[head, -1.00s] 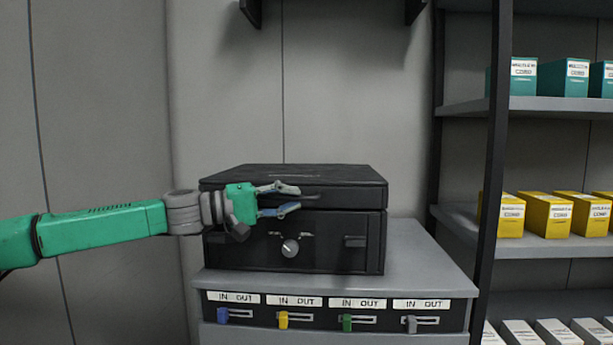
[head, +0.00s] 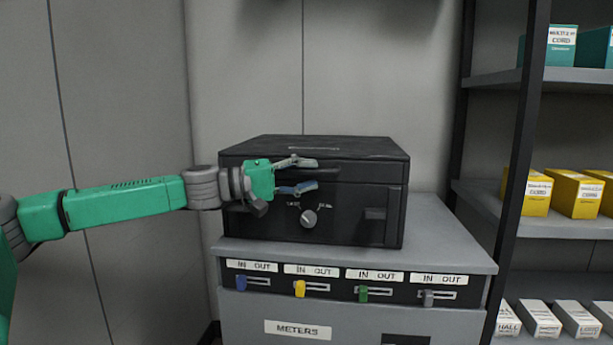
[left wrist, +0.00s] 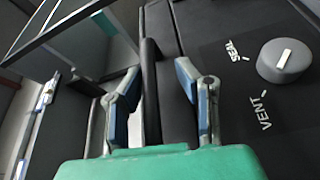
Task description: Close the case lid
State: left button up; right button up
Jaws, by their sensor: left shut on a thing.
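The black case (head: 350,215) stands on a grey cabinet, and its lid (head: 320,147) lies down flat on the body. A round grey knob (head: 309,218) is on the case front; it also shows in the left wrist view (left wrist: 285,60) beside the words SEAL and VENT. My left gripper (head: 305,174) is at the case front, at the lid's front edge. My right gripper is out of view.
The cabinet top (head: 445,235) has some bare room right of the case. Below it is a row of IN/OUT sliders (head: 362,293) in several colours. A black-framed shelf (head: 525,150) with yellow boxes (head: 575,192) stands at the right.

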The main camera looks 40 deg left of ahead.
pick_arm(q)
jog(key=shift+s+f, duration=0.1)
jog(key=shift+f, duration=0.05)
jog(key=shift+s+a, duration=0.15)
jog(key=shift+v, duration=0.8)
jog(key=v, duration=0.9)
jog(key=shift+s+a, duration=0.25)
jog(key=shift+s, duration=0.1)
jog(key=shift+f, duration=0.1)
